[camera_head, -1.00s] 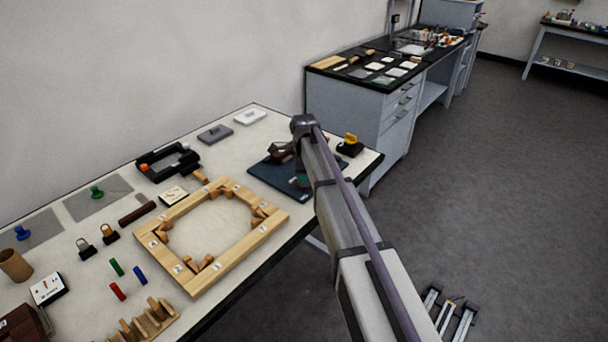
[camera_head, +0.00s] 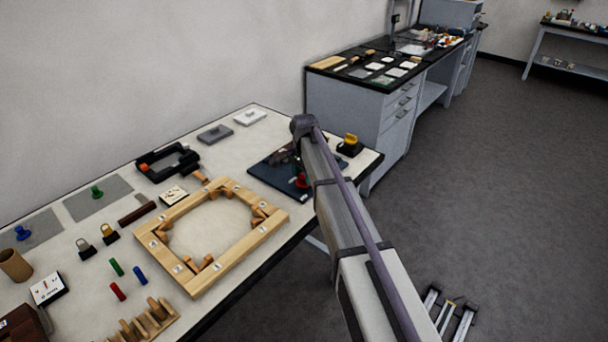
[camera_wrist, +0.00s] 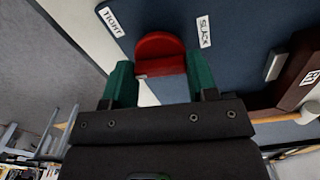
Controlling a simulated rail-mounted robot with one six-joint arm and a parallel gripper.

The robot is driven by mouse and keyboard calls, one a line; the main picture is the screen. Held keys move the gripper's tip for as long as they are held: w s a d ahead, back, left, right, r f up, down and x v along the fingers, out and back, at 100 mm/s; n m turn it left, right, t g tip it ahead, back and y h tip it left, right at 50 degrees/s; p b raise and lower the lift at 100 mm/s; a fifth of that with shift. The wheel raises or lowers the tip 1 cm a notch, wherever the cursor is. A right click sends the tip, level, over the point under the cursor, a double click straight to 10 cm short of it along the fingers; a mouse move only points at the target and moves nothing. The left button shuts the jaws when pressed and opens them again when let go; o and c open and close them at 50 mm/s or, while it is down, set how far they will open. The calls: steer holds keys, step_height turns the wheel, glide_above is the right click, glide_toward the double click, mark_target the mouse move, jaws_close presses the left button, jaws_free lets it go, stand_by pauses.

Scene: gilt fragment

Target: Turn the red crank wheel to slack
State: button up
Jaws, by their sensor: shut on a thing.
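The red crank wheel (camera_wrist: 160,48) shows in the wrist view between the green fingers of my gripper (camera_wrist: 160,70). My gripper is shut on it; the fingers hide part of its sides. The wheel stands on a dark blue board (camera_wrist: 236,40). A white TIGHT label (camera_wrist: 112,21) is at its upper left and a white SLACK label (camera_wrist: 204,31) at its upper right. In the head view a bit of the red wheel (camera_head: 302,181) shows beside my arm, on the blue board (camera_head: 264,176). My arm hides most of the gripper there.
A dark red-brown block (camera_wrist: 300,72) with a white label stands on the board's right in the wrist view. In the head view a wooden frame (camera_head: 181,272) lies left of the board, and a black stand with a yellow part (camera_head: 350,143) is behind it. The table's front edge is near.

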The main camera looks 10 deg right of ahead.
steer(key=n, duration=0.5)
steer(key=shift+n, duration=0.3)
steer(key=n, duration=0.4)
steer(key=shift+n, duration=0.3)
steer(key=n, duration=0.4)
steer(key=shift+n, duration=0.3)
steer(key=n, duration=2.3)
